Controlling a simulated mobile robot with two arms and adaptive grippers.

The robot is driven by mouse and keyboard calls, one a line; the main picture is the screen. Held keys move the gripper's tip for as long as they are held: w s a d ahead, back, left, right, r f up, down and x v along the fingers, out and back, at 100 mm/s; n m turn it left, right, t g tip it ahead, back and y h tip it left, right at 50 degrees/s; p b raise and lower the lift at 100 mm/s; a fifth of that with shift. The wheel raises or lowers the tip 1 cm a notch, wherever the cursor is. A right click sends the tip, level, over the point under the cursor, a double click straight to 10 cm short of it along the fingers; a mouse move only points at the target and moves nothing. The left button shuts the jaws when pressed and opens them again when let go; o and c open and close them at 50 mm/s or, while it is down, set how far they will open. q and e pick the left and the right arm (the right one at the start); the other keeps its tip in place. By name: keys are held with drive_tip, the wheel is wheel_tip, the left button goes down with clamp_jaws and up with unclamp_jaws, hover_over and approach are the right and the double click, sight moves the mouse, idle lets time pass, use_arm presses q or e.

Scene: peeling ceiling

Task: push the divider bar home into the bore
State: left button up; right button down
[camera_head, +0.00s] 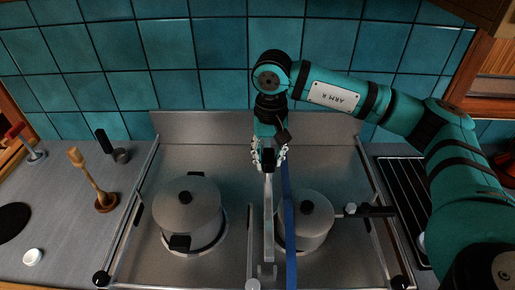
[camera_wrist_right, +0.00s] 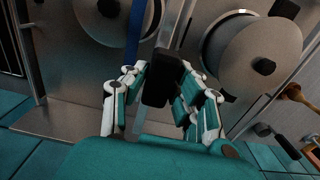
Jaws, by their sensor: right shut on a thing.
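My right gripper (camera_head: 268,157) reaches down from the back of the steel hob. It is shut on the black end of the divider bar (camera_head: 268,215), a narrow silver bar running toward the front between two pots. In the right wrist view the fingers (camera_wrist_right: 160,90) close on both sides of the black end (camera_wrist_right: 162,78). A small forked metal piece (camera_head: 267,270) shows at the bar's front end; I cannot tell whether they touch. The bore itself cannot be made out. My left gripper is not in view.
A lidded pot (camera_head: 187,212) stands left of the bar and another (camera_head: 305,222) right of it. A blue strip (camera_head: 290,235) runs close beside the bar. A tiled wall (camera_head: 190,60) rises behind. Wooden stand (camera_head: 98,185) and white cup (camera_head: 33,256) sit on the left counter.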

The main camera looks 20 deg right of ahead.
sight(268, 183)
drive_tip(key=shift+w+f, duration=0.25)
drive_tip(key=shift+f, duration=0.6)
drive_tip(key=shift+s+f, duration=0.1)
drive_tip(key=shift+f, duration=0.4)
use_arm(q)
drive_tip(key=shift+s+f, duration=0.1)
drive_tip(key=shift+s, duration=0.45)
use_arm(e)
drive_tip(key=shift+s, duration=0.1)
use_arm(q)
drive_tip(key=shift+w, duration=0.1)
use_arm(e)
drive_tip(key=shift+f+b, duration=0.15)
drive_tip(key=shift+b, duration=0.4)
use_arm(q)
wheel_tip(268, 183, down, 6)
drive_tip(key=b, duration=0.5)
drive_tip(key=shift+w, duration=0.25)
use_arm(e)
wheel_tip(268, 183, down, 5)
drive_tip(key=shift+f, duration=0.15)
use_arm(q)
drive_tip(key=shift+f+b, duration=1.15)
use_arm(e)
drive_tip(key=shift+f, duration=1)
